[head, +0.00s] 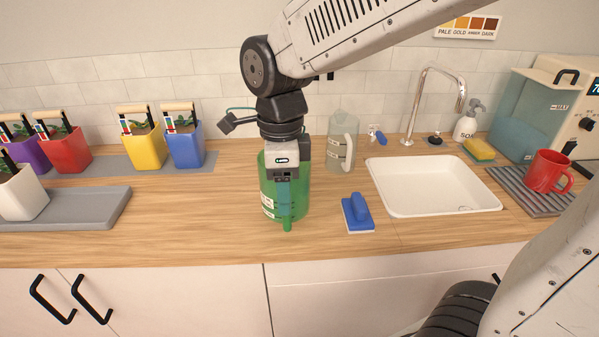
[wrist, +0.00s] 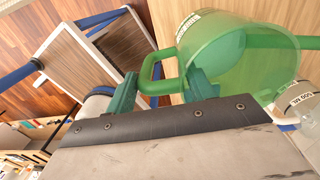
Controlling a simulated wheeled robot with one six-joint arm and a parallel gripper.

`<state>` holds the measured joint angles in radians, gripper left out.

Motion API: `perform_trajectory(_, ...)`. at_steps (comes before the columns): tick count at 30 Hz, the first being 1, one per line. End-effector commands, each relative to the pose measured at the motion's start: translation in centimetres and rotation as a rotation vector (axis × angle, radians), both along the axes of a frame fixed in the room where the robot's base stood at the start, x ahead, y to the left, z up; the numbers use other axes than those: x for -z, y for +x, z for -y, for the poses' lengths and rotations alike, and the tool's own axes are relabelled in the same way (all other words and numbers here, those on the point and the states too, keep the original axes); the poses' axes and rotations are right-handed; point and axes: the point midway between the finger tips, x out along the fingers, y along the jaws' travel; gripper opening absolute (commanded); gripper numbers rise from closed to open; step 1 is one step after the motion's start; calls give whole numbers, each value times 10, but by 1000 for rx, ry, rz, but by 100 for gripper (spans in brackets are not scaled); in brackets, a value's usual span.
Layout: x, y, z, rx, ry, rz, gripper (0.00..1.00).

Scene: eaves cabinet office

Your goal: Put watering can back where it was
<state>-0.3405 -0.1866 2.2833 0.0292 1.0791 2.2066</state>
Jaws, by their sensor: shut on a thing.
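The watering can (head: 268,195) is a green see-through vessel with pale labels, upright at the middle of the wooden counter. My gripper (head: 284,188) comes down from above at its front side and covers part of it. In the wrist view my gripper (wrist: 160,88) has its two teal fingers on either side of the green handle (wrist: 148,69), shut on it. The can's round body (wrist: 215,58) is beyond the fingers there. I cannot tell whether its base touches the counter or hangs just above it.
A clear jug (head: 341,142) with a white handle stands close behind right. A blue scrubber (head: 357,213) lies to the right, before the white sink (head: 430,206). Several coloured planters, including a blue one (head: 184,146), stand left on grey trays. Counter left of the can is clear.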

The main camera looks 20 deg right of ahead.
Motion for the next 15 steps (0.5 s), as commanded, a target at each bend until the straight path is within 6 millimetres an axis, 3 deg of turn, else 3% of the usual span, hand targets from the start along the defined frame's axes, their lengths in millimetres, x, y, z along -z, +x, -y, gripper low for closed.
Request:
perform_trajectory(9,8,66,54,11,1,0,7)
perform_trajectory(15,11,91,74,7,0,1,7)
